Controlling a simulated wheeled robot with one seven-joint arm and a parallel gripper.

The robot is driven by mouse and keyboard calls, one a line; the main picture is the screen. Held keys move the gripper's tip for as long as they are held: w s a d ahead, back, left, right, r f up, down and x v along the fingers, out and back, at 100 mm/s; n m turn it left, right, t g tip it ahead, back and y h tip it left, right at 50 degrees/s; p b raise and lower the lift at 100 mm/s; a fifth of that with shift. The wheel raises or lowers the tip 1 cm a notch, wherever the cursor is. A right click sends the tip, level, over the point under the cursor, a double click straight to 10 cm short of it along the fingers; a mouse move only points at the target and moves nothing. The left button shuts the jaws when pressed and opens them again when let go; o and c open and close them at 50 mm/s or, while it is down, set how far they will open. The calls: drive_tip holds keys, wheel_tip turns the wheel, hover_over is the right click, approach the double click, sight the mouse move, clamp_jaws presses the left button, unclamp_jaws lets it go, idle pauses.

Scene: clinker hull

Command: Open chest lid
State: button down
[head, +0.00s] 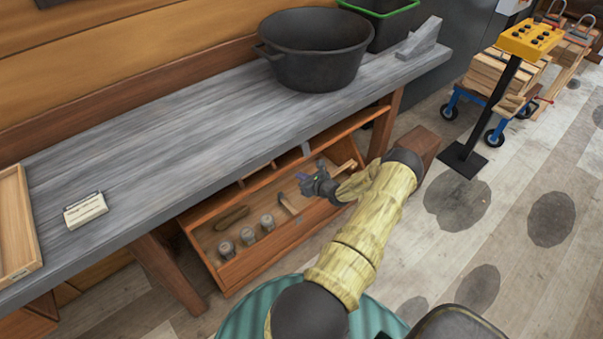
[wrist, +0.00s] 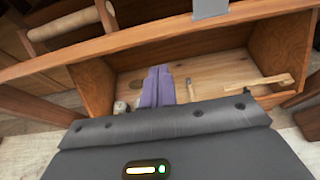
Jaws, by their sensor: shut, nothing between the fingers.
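The wooden chest (head: 262,257) stands on the floor under the grey bench. Its inside is exposed, and it also shows in the wrist view (wrist: 91,87). Several grey-topped pieces, a brown tool and a hammer (wrist: 190,90) lie in it. A long wooden board edge (wrist: 130,43) runs above the opening; I cannot tell whether this is the lid. My gripper (head: 303,179) is over the chest's opening, its purple fingers (wrist: 158,85) shut together and empty. I cannot tell whether they touch anything. My forearm hides part of the chest's right side.
The bench top (head: 170,130) overhangs the chest. It carries a black pot (head: 315,60), a small cream block (head: 86,209) and a wooden tray (head: 18,230). A bench leg (head: 165,270) stands close at left. A yellow control box (head: 530,38) stands on a post at right.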

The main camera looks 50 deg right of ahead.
drive_tip(key=f+b+v, duration=0.1)
drive_tip(key=v, duration=0.9)
drive_tip(key=shift+s, duration=0.4)
drive_tip(key=shift+w+a, duration=0.1)
drive_tip(key=shift+a, duration=0.05)
